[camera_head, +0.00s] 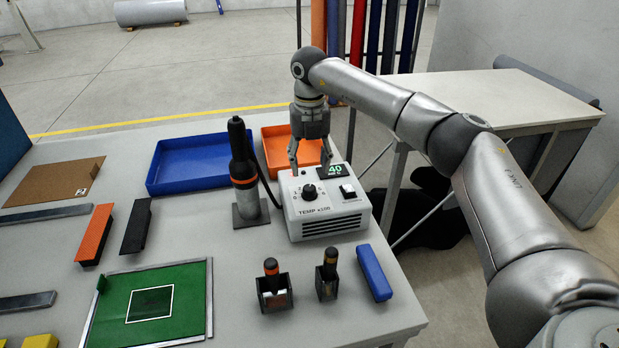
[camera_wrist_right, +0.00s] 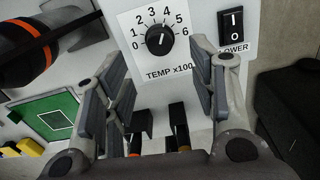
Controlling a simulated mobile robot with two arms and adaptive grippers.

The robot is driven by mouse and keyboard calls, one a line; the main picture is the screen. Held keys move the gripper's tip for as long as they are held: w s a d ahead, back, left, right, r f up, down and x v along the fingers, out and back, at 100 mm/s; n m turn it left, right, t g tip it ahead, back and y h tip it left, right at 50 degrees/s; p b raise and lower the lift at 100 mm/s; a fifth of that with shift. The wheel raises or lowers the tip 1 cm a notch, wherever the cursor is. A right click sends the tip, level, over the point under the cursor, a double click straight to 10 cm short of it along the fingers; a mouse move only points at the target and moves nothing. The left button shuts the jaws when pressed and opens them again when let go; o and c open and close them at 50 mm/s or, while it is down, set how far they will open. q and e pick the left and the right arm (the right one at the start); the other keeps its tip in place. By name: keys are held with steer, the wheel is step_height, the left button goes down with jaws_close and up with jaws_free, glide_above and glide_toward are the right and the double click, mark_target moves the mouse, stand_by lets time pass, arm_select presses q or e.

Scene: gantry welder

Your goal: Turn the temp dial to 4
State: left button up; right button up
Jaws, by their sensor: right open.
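The temp dial (camera_head: 309,191) is a black round knob on the sloped top of a white control box (camera_head: 330,222). In the right wrist view the dial (camera_wrist_right: 159,41) has a scale from 0 to 6 around it and "TEMP x100" below. Its light mark seems to point upward, near 3 to 4; I cannot tell exactly. A small display (camera_head: 334,170) shows green digits like 40. My right gripper (camera_head: 311,163) hangs above the box, pointing down, with its fingers apart and empty. In the wrist view the gripper (camera_wrist_right: 160,82) shows the dial beyond its fingers. My left gripper is not in view.
A power switch (camera_head: 348,191) sits right of the dial. A black tool in a stand (camera_head: 241,165) is close on the left. Blue (camera_head: 190,165) and orange (camera_head: 280,148) trays lie behind. Two small holders and a blue block (camera_head: 374,272) stand in front.

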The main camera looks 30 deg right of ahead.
steer(key=shift+r, duration=2.15)
